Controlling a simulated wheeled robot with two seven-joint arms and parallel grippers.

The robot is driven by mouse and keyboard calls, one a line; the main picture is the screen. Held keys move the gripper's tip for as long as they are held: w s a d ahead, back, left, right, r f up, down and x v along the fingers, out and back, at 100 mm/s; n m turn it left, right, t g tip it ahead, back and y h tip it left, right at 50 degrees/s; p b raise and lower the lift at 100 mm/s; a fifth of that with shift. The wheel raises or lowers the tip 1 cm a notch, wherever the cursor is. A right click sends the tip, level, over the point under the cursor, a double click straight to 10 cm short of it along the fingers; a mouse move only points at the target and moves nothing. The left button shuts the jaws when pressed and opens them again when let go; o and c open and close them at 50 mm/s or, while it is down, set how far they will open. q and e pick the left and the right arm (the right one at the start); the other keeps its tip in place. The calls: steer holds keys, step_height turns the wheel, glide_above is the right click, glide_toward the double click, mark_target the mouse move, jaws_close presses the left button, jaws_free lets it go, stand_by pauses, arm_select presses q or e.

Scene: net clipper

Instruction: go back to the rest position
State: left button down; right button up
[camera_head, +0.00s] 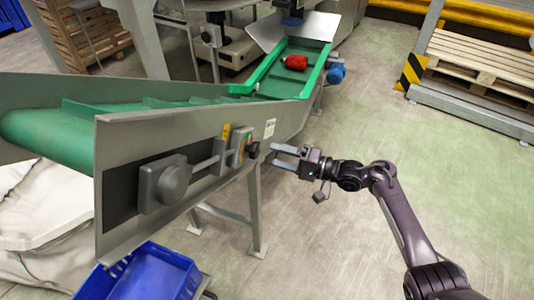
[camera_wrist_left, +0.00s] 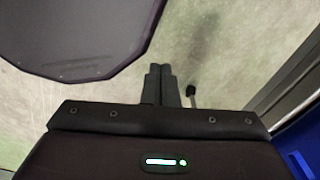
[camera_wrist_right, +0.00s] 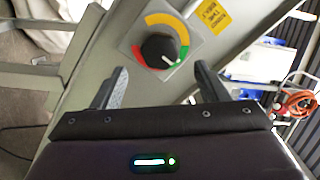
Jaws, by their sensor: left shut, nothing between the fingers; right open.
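My right gripper (camera_head: 287,156) is open and empty in the head view, beside the control panel on the conveyor's side. In the right wrist view its two fingers (camera_wrist_right: 157,88) stand apart, with a black rotary knob (camera_wrist_right: 159,51) showing beyond and between them. The knob sits on a grey plate with a green, yellow and red scale, its pointer toward the lower right. The fingers look apart from the knob. My left gripper (camera_wrist_left: 161,82) is shut and empty in the left wrist view, above bare floor. It does not show in the head view.
The green-belted conveyor (camera_head: 60,137) runs from the left to the back. A red object (camera_head: 296,62) lies on its far end. A blue crate (camera_head: 150,275) stands below at the front. A pallet (camera_head: 480,65) is at the right back. The floor at right is clear.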

steer(key=shift+v, duration=0.75)
steer(key=s+d+f+t+h, duration=0.1)
steer(key=s+f+h, duration=0.15)
steer(key=f, duration=0.75)
steer(key=s+d+f+t+h, duration=0.1)
steer(key=s+d+f+h, duration=0.15)
steer(key=f, duration=0.75)
steer(key=s+d+f+n+g+h, duration=0.1)
steer(key=s+d+f+g+h, duration=0.1)
steer(key=s+f, duration=1.1)
steer(key=s+d+f+n+g+h, duration=0.1)
steer(key=s+d+f+h, duration=0.4)
steer(key=s+f, duration=0.8)
steer(key=shift+g+h, duration=0.8)
steer(key=s+d+f+n+g+h, duration=0.1)
steer(key=s, duration=0.5)
steer(key=s+d+f+g+h, duration=0.1)
steer(key=s+d+f, duration=0.1)
steer(key=s, duration=0.4)
steer(key=s+d+f+n+g+h, duration=0.1)
steer(key=s+f, duration=0.1)
steer(key=s, duration=0.4)
steer(key=shift+s+d+f+n, duration=0.1)
steer(key=shift+s+d+n, duration=0.05)
steer(key=shift+d+n, duration=0.2)
steer(key=shift+c, duration=0.2)
